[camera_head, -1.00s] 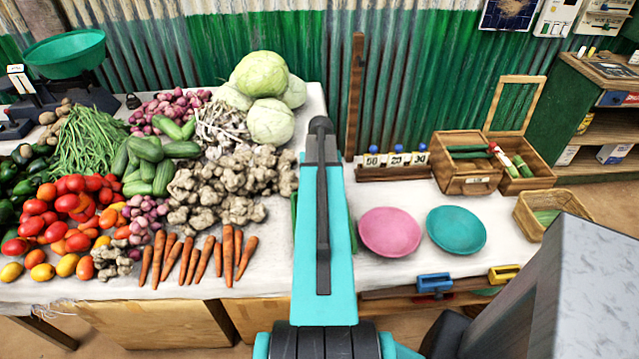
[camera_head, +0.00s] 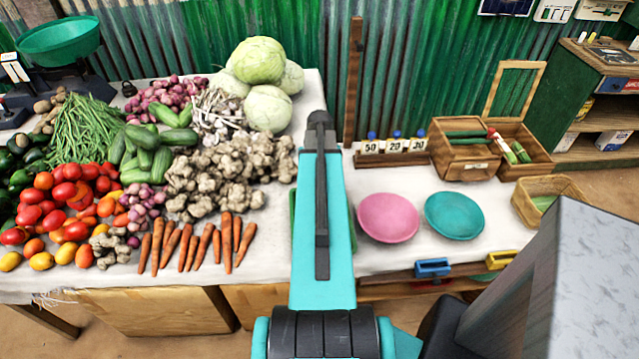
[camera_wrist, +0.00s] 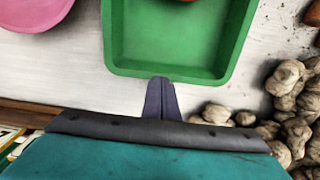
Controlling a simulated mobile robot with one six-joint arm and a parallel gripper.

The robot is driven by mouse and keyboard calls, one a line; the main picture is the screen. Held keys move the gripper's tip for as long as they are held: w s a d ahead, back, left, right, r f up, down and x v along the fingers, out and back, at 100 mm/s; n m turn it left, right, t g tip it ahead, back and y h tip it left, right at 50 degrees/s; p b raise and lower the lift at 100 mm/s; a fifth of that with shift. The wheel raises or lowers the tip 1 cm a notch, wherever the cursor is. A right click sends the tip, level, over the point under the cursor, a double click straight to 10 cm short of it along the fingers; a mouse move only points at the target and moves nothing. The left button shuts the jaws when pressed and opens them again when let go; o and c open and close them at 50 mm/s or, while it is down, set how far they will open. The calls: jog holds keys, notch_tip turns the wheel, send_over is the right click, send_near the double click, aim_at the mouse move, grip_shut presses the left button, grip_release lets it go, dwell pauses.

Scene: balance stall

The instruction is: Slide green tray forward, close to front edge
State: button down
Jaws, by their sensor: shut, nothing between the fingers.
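The green tray (camera_wrist: 175,45) lies on the white cloth in the wrist view. In the head view my arm covers most of the tray, and only thin green edges (camera_head: 293,215) show on either side.
A pink plate (camera_head: 388,217) and a teal plate (camera_head: 454,216) sit right of the tray. Ginger (camera_head: 215,178) and carrots (camera_head: 205,243) lie to its left. A number rack (camera_head: 390,151) stands behind. Blue and yellow clips (camera_head: 432,267) are along the front edge.

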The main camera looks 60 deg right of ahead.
jog(key=shift+w+d, duration=0.1)
jog(key=shift+w+d+p, duration=0.2)
jog(key=shift+w+d, duration=0.35)
jog(key=shift+d, duration=0.3)
jog(key=shift+w+d+p, duration=0.15)
jog(key=shift+w+d, duration=0.4)
jog(key=shift+d, duration=0.25)
jog(key=shift+a+r, duration=0.1)
jog(key=shift+r, duration=0.3)
notch_tip(320, 180, up, 9)
jog(key=b, duration=0.2)
jog(key=shift+r, duration=0.15)
